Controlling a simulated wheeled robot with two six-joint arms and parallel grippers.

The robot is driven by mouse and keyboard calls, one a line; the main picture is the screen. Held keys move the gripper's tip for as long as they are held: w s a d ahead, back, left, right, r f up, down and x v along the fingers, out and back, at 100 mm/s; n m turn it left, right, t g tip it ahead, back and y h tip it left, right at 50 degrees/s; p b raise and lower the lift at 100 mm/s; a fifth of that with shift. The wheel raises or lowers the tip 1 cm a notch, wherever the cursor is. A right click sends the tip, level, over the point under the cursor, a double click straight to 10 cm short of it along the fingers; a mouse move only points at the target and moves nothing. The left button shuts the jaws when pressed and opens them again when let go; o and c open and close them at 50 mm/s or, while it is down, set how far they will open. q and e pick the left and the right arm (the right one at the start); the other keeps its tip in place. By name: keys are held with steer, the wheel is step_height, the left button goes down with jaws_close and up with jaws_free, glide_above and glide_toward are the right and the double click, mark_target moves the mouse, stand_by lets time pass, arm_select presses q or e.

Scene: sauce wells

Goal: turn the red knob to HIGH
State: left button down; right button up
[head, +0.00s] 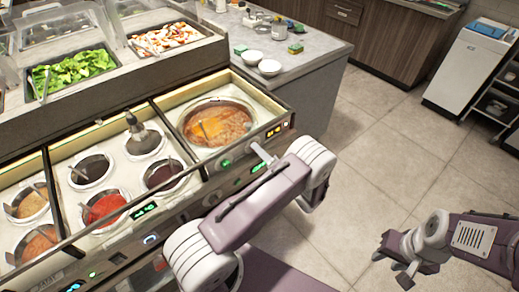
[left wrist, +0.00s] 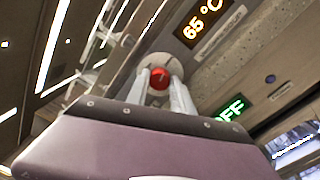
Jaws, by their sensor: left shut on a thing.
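The red knob (left wrist: 160,77) shows in the left wrist view on a round pale base (left wrist: 172,64) on the panel. The fingers of my left gripper (left wrist: 161,94) lie on either side of it and are shut on it. In the head view my left gripper (head: 261,153) is at the counter's front panel below the large soup well (head: 216,124), and the knob is hidden there. A display (left wrist: 204,20) beside the knob reads 65 °C in orange, and another (left wrist: 231,105) reads OFF in green. My right gripper (head: 395,267) is open and empty over the floor.
Several sauce wells, among them one with red sauce (head: 105,207), sit left of the soup. Salad trays (head: 74,70) stand behind them. A side counter (head: 308,62) with white bowls (head: 269,67) is at the back. The tiled floor (head: 385,150) at the right is clear.

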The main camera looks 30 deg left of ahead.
arm_select(q)
steer(key=shift+m, duration=0.5)
steer(key=c, duration=1.1)
jaws_free()
steer(key=v, duration=0.9)
steer(key=shift+b, duration=0.3)
